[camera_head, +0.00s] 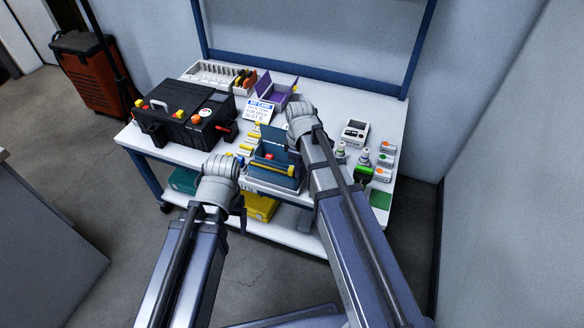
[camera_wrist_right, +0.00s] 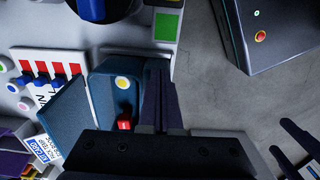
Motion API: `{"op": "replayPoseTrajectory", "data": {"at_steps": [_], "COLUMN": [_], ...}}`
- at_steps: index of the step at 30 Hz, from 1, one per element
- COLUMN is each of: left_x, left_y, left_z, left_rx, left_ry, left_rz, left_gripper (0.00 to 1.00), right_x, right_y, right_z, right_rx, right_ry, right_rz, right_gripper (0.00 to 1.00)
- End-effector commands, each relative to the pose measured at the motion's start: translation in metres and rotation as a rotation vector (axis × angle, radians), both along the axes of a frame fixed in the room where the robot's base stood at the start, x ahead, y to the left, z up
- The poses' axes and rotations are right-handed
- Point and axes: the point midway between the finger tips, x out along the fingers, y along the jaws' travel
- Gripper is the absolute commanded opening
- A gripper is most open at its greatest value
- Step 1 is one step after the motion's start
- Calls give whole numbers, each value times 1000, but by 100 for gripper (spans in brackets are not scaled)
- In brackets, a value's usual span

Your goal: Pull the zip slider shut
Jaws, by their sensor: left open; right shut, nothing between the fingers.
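An open dark blue case (camera_wrist_right: 108,95) is in the right wrist view, with a round yellow piece and a small red piece (camera_wrist_right: 124,124) on it. I cannot tell for sure whether the red piece is the zip slider. The blue case (camera_head: 284,180) also shows at the table's front in the head view, a yellow bar across it. My right gripper (camera_wrist_right: 160,78) is shut and empty, its fingers alongside the case's edge; contact is unclear. My left gripper (camera_wrist_right: 293,147) is open, apart from the case, over the floor side; its fingers are mostly hidden in the head view.
A black toolbox (camera_head: 188,115) stands at the table's left. A white bin (camera_head: 208,75) and a purple bin (camera_head: 272,92) stand behind, by a white sign card (camera_head: 258,110). A meter (camera_head: 355,131), small bottles and a green pad (camera_head: 380,200) are at the right.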

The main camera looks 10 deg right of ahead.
Motion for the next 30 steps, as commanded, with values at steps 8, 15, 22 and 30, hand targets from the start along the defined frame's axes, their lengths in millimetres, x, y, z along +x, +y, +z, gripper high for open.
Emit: {"op": "replayPoseTrajectory", "data": {"at_steps": [8,15,22,30], "left_x": [0,0,0,0], "left_y": [0,0,0,0], "left_z": [0,0,0,0], "left_rx": [0,0,0,0], "left_ry": [0,0,0,0], "left_rz": [0,0,0,0], "left_gripper": [81,81,81,81], "right_x": [7,14,20,27], "right_y": [9,19,28,39], "right_z": [0,0,0,0], "right_rx": [0,0,1,1], "right_ry": [0,0,-1,-1], "right_rz": [1,1,1,1], "right_gripper": [0,0,0,0]}}
